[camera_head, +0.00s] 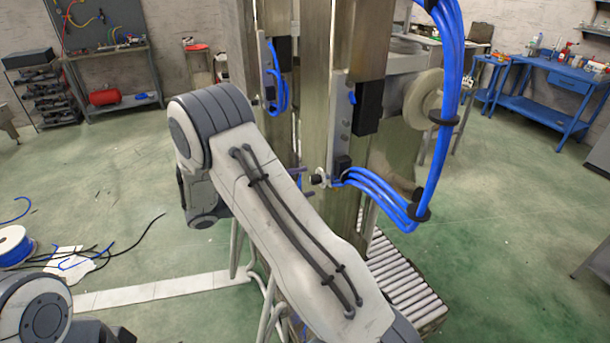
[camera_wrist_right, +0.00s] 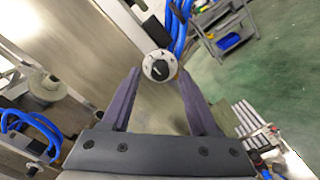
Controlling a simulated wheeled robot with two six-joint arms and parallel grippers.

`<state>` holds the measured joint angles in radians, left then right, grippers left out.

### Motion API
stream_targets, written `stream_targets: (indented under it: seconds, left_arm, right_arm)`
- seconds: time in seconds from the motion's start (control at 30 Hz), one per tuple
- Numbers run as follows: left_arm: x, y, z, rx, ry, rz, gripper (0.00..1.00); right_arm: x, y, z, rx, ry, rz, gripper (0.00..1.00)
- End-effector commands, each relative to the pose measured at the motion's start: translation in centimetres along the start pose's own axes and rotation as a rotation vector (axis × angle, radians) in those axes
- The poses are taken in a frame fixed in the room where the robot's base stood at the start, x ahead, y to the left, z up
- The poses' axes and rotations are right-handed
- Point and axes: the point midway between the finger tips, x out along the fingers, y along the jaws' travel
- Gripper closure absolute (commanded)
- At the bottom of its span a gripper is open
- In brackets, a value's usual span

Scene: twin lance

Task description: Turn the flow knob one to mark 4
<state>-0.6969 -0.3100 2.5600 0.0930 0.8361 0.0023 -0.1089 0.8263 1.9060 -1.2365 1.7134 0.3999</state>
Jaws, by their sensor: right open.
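A flow knob (camera_wrist_right: 159,69) shows in the right wrist view as a small dark knob on a round white dial. It lies between and just beyond my right fingertips. In the head view the knob (camera_head: 316,180) shows small on the side of the metal column. My right gripper (camera_head: 303,181) has its two purple fingers apart around the knob's line, not closed on it. In the right wrist view the gripper (camera_wrist_right: 159,76) is open and empty. The dial's marks are too small to read. My left gripper is out of view.
Blue hoses (camera_head: 380,187) run from beside the knob and loop up the column (camera_head: 345,120). A roller conveyor (camera_head: 405,285) stands low behind. A blue workbench (camera_head: 555,85) stands at the far right. A cable spool (camera_head: 14,246) lies on the floor at left.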

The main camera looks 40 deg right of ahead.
Motion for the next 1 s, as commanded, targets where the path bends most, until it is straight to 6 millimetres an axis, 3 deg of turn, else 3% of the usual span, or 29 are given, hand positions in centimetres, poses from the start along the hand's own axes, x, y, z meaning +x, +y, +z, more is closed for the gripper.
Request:
stream_targets:
  seconds: [0.13,0.43,0.47,0.6,0.63,1.0]
  left_arm:
    - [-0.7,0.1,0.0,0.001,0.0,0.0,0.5]
    - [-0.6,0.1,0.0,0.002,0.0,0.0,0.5]
    - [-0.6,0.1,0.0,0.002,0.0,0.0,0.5]
    - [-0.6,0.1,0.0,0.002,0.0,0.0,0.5]
    - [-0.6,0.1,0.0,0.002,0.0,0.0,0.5]
    - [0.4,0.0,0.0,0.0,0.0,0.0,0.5]
  right_arm:
    - [1.2,0.1,0.1,0.0,0.0,-0.001,0.39]
    - [1.5,-0.1,0.0,0.0,0.001,0.0,0.39]
    - [1.5,-0.1,0.0,0.0,0.001,0.0,0.43]
    - [1.5,-0.1,0.0,0.0,0.001,-0.001,0.97]
    - [1.5,-0.1,0.0,0.0,0.001,-0.001,1.0]
    - [1.5,-0.3,-0.2,0.045,0.001,-0.002,1.0]
